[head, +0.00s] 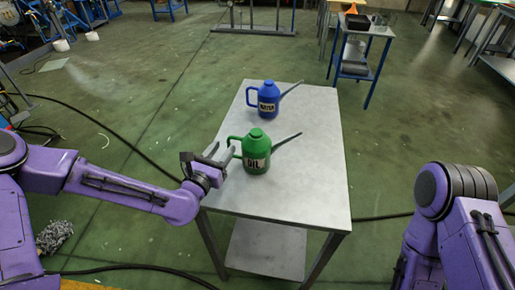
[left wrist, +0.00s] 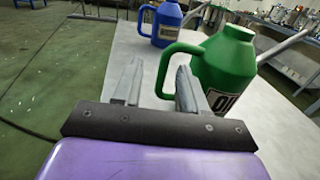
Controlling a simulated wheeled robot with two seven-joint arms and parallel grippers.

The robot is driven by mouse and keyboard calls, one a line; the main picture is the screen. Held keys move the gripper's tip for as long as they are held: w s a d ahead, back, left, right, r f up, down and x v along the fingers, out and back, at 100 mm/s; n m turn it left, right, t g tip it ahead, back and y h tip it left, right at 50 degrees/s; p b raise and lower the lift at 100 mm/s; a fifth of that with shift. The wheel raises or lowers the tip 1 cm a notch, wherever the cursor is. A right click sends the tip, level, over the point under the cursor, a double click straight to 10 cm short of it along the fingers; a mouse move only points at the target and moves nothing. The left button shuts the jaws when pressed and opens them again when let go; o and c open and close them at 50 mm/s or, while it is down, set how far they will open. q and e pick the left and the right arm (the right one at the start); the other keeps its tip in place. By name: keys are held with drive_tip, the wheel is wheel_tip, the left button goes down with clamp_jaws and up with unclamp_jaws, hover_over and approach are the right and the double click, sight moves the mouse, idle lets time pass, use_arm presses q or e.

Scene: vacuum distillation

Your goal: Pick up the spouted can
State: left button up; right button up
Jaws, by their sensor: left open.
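A green spouted can (head: 256,152) labelled "OIL" stands upright on the grey metal table (head: 300,200), its handle to the left and its spout to the upper right. A blue spouted can (head: 268,100) with a white label stands behind it. My left gripper (head: 222,156) is open at the table's left edge, beside the green can's handle. In the left wrist view, the fingers (left wrist: 157,88) point at the green can's handle (left wrist: 175,65), with the right finger in front of the can's body (left wrist: 228,62). I cannot tell whether they touch. My right gripper is out of view.
A small side table (head: 362,50) with dark trays stands at the back right. Dark cables (head: 110,128) run over the green floor at the left. The front and right of the table top are clear.

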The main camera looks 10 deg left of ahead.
sight(228, 144)
use_arm(q)
drive_tip(key=x, duration=0.2)
drive_tip(key=p+x, duration=0.1)
drive_tip(key=x, duration=0.2)
drive_tip(key=shift+w+d, duration=0.3)
drive_tip(key=shift+d, duration=0.1)
drive_tip(key=shift+a, duration=0.1)
clamp_jaws()
drive_tip(key=shift+r, duration=0.1)
